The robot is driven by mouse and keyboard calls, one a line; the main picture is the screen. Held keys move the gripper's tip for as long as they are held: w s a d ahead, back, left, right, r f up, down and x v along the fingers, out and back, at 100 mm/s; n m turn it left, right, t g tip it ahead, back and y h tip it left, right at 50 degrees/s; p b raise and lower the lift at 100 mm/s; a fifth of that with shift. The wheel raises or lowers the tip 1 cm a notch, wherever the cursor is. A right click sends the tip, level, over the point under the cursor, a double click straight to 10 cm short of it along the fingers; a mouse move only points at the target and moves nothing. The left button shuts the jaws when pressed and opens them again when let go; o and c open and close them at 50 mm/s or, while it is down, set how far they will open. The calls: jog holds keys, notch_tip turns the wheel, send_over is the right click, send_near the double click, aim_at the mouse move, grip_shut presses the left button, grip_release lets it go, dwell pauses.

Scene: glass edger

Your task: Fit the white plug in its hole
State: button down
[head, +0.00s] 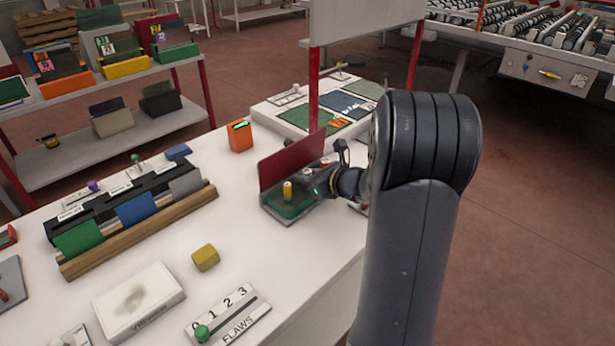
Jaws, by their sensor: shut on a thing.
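My gripper (318,184) is at the right part of a small station with a green base (285,210) and an upright red panel (293,158). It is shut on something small. A small pale thing shows at its fingertips and looks like the white plug (308,172), mostly hidden by the jaws. A yellow plug (287,190) stands upright on the green base, left of my gripper. I cannot make out the hole for the white plug, or whether the plug touches the base.
An orange device (240,136) stands behind the station. A wooden-fronted rack (140,232) holds coloured plates at left. A yellow block (205,257), a white box (139,301) and a FLAWS board (228,316) lie in front. White table (235,235) is bare between them.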

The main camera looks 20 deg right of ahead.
jog(key=shift+f, duration=0.1)
jog(key=shift+f+b, duration=0.15)
jog(key=shift+b, duration=0.15)
jog(key=c, duration=1.2)
grip_release()
jog(key=shift+c, duration=0.2)
jog(key=shift+r+p, duration=0.3)
jog(key=shift+p, duration=0.05)
jog(key=shift+s+d+r, duration=0.15)
jog(key=shift+s+d, duration=0.05)
jog(key=shift+s, duration=0.05)
jog(key=v, duration=1.1)
jog(key=shift+s, duration=0.15)
